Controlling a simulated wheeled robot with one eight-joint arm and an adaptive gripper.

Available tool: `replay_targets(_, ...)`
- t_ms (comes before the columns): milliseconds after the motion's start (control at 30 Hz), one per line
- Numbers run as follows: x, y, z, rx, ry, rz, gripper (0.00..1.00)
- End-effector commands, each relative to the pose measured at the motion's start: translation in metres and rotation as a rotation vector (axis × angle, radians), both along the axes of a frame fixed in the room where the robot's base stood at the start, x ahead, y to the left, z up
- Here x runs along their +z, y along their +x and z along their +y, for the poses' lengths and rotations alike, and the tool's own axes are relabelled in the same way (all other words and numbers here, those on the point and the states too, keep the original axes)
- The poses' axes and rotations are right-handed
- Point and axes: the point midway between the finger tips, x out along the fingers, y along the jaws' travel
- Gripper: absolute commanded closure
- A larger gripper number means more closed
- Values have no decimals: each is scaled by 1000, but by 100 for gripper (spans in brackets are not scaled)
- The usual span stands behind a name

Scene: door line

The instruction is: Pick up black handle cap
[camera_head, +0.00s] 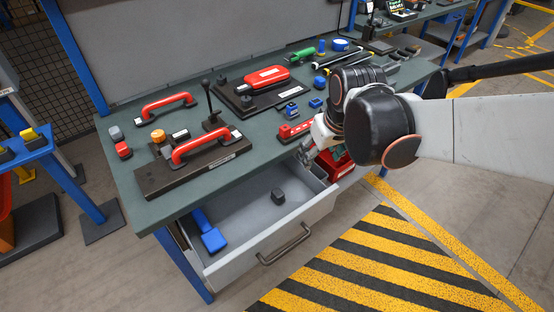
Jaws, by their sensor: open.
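A small black cap (278,196) lies on the floor of the open grey drawer (304,234), near its middle. It looks like a handle cap, though it is small in view. Other small black pieces stand on the bench, one on the dark board at the back (246,101). My gripper (304,155) is open, above the drawer's back right corner, to the right of and above the black cap in the picture. It is apart from the cap. My arm hides part of the bench behind the gripper.
A blue tool (209,234) lies at the drawer's left. On the green bench (142,206) are red handles (200,146) on a dark board, an orange cap (158,135) and an upright black lever (210,104). A red box (334,165) is below the gripper.

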Motion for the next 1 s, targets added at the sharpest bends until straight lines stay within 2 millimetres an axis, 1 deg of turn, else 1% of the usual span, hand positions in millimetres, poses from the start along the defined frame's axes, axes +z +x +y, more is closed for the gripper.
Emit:
replay_targets(33,-5,12,8,24,-5,18,43)
replay_targets(100,-16,24,18,58,-14,45,43)
replay_targets(267,-48,48,41,136,-32,109,43)
replay_targets(400,-79,63,60,199,-46,159,43)
replay_targets(500,-99,69,71,236,-54,187,43)
replay_targets(633,-118,72,79,268,-60,213,43)
replay_targets(767,-129,73,84,282,-63,225,43)
replay_targets(867,-142,74,85,285,-64,227,43)
replay_targets(1000,-169,77,87,285,-64,227,43)
